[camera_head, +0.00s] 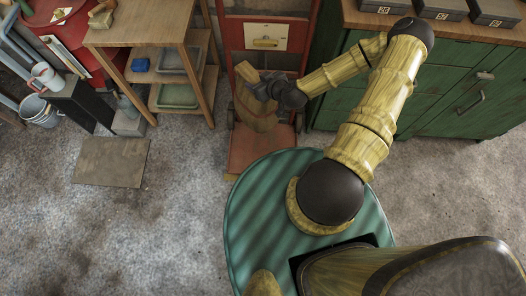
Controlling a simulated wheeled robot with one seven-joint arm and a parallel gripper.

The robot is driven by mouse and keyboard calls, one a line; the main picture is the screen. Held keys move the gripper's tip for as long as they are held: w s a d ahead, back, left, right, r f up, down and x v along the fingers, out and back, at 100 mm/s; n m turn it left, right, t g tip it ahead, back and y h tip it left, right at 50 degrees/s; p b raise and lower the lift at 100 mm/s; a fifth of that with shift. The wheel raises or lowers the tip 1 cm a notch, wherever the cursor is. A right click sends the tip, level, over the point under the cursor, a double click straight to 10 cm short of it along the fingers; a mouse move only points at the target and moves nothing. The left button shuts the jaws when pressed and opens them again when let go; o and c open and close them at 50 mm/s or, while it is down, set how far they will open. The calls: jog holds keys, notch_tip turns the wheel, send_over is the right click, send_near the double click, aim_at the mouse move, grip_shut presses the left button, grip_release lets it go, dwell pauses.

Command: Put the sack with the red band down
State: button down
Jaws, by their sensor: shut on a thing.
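A tan-brown sack (254,112) hangs in front of the red hand truck (262,150), over or near its flat foot plate. My gripper (270,90) is shut on the upper right part of the sack. I cannot clearly make out a red band on the sack from this view. The gripper covers part of it, and I cannot tell whether its underside touches the truck.
A wooden shelf table (140,35) with trays stands left of the truck. A green cabinet (450,85) with dark boxes on top stands right. A flat grey-brown board (112,161) lies on the floor at left. A metal bucket (38,110) stands far left. Much foreground floor is clear.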

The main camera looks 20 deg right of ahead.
notch_tip(320, 180, down, 16)
jog(key=n+g+y+b, duration=0.1)
jog(key=n+b, duration=0.1)
jog(key=b, duration=0.8)
jog(key=n+g+y+b, duration=0.1)
jog(key=n+y+b, duration=0.1)
jog(key=b, duration=0.9)
jog(key=shift+w+d+n+g+y, duration=0.1)
jog(key=shift+n+g+y, duration=0.2)
jog(key=f+n+b, duration=0.1)
jog(key=f+b, duration=0.1)
jog(key=b, duration=0.2)
jog(key=f+g+y+b, duration=0.1)
jog(key=f+b, duration=0.2)
jog(key=b, duration=0.1)
jog(key=s+f+n+g+b, duration=0.1)
jog(key=f+b, duration=0.1)
jog(key=b, duration=0.2)
jog(key=shift+d+f+n+y, duration=0.15)
jog(key=shift+d+n+y, duration=0.15)
jog(key=shift+d, duration=0.1)
notch_tip(320, 180, down, 6)
jog(key=s+d+n+g+y+b, duration=0.1)
jog(key=s+n+g+b, duration=0.1)
jog(key=b, duration=0.8)
jog(key=shift+n+b, duration=0.3)
jog(key=shift+b, duration=0.1)
jog(key=shift+d+r, duration=0.1)
jog(key=shift+r, duration=0.1)
